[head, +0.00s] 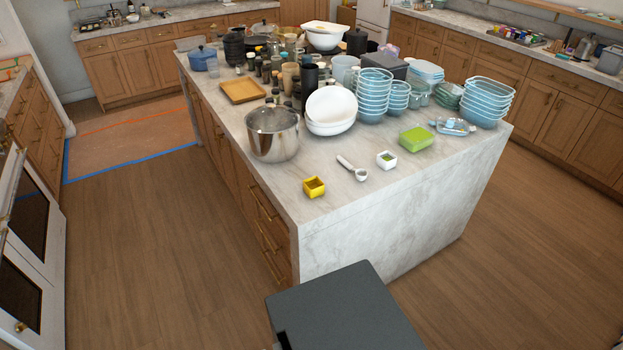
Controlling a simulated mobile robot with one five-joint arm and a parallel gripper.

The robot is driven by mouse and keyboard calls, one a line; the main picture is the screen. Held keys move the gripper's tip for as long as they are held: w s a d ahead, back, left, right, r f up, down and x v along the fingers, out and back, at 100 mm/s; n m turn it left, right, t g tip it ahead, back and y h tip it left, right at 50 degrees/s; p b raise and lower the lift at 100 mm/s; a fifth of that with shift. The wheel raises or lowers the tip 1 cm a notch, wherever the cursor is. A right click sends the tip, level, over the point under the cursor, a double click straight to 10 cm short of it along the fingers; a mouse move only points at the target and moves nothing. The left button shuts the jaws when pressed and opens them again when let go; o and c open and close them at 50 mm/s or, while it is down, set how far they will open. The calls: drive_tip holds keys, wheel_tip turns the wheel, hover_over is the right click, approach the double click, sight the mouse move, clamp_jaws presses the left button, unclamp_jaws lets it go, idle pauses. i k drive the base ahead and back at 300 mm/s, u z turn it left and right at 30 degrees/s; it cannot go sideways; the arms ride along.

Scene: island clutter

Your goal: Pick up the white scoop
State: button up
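The white scoop (348,164) lies on the marble top of the kitchen island (330,187), near its front edge in the head view. Its handle points to the back left and its small round bowl is at the front right. A small yellow square dish (314,187) stands to its left, and a small white square cup (386,160) with something green inside stands to its right. Both look apart from the scoop. My gripper is not in view.
A large steel pot (272,133) and white bowls (330,107) stand behind the scoop. A green box (416,139) and stacked bluish glass bowls (487,100) are to the right. Wooden floor (175,240) is clear left of the island.

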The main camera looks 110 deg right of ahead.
sight(360, 174)
drive_tip(key=u, duration=0.1)
drive_tip(key=i, duration=0.5)
drive_tip(key=z, duration=3.45)
drive_tip(key=i, duration=0.9)
drive_tip(key=z, duration=0.05)
